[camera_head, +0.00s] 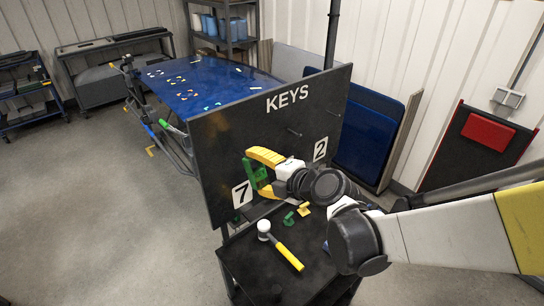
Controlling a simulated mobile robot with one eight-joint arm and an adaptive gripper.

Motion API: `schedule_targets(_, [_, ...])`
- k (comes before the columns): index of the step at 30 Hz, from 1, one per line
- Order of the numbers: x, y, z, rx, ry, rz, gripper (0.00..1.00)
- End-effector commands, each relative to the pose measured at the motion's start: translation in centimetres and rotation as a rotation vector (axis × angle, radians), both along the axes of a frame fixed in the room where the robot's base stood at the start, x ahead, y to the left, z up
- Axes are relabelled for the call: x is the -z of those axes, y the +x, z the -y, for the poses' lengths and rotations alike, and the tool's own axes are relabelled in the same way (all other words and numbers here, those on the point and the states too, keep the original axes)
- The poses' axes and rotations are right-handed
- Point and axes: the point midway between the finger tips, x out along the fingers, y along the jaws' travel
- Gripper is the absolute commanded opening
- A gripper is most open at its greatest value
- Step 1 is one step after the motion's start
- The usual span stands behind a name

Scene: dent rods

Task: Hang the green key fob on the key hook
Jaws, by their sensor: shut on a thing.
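My gripper (257,172), with yellow fingers, is shut on the green key fob (248,166) in front of the black KEYS board (215,150). The fob is partly covered by the fingers. It is near the board's left half, a little above the "7" label (242,194). I cannot tell whether it touches the board. Thin pegs stick out of the board, one near its middle (293,132) and one at the upper right (332,113). Any hook behind the gripper is hidden.
A dark cart (250,258) below the board carries a white-headed mallet with a yellow handle (288,256), a small green piece (289,218) and a small yellow piece (304,209). A blue car panel (205,80) stands behind. Open floor lies to the left.

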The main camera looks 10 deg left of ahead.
Motion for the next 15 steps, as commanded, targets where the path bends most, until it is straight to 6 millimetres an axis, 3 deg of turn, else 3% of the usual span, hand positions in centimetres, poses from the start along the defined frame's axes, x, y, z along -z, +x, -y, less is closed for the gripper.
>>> schedule_targets(15, [0.9,2.0,-2.4,0.0,0.001,-0.001,0.47])
